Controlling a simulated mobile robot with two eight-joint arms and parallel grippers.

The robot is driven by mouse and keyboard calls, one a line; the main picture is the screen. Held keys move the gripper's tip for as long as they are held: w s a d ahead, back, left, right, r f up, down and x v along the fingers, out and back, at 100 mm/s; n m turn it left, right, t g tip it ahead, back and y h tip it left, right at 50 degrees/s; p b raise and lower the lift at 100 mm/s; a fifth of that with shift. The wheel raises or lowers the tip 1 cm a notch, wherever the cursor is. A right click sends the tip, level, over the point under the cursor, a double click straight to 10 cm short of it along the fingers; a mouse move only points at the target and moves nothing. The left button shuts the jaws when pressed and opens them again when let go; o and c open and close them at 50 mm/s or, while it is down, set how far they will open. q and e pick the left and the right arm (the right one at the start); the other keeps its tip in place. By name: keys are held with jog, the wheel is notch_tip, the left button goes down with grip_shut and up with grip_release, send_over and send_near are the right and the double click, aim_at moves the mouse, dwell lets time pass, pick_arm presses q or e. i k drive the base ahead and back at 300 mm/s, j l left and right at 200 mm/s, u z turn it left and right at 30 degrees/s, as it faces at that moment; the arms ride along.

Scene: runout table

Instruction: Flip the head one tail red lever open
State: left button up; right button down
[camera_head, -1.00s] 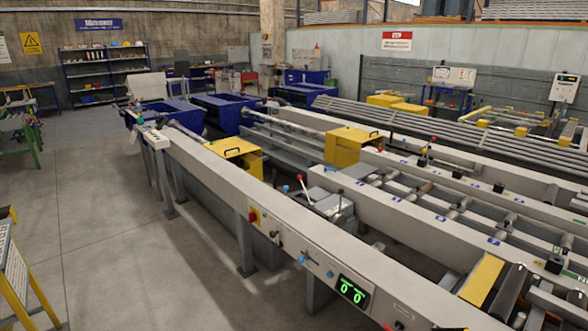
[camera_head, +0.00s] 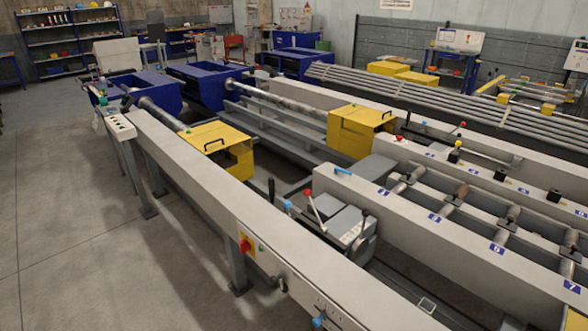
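A lever with a red knob and a pale shaft (camera_head: 315,211) stands on a grey machine block (camera_head: 345,226) between the long grey beams. It leans a little to the left. A blue-knobbed lever (camera_head: 288,206) and a black-handled lever (camera_head: 271,190) stand just left of it. Small red knobs also show on the far beam, one (camera_head: 399,137) by the right yellow box and one (camera_head: 462,125) further right. I cannot tell from labels which red lever belongs to head one. Neither of my grippers is in view.
The near long beam (camera_head: 205,175) lies between me and the red lever, with a red-and-yellow switch (camera_head: 245,245) on its side. Yellow boxes (camera_head: 228,137) (camera_head: 350,135) cover parts of the machine. The grey floor (camera_head: 60,240) at left is clear.

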aim_at(322, 229)
jog(key=i+j, duration=0.1)
jog(key=i, duration=0.6)
jog(key=i+j, duration=0.1)
jog(key=i, duration=0.6)
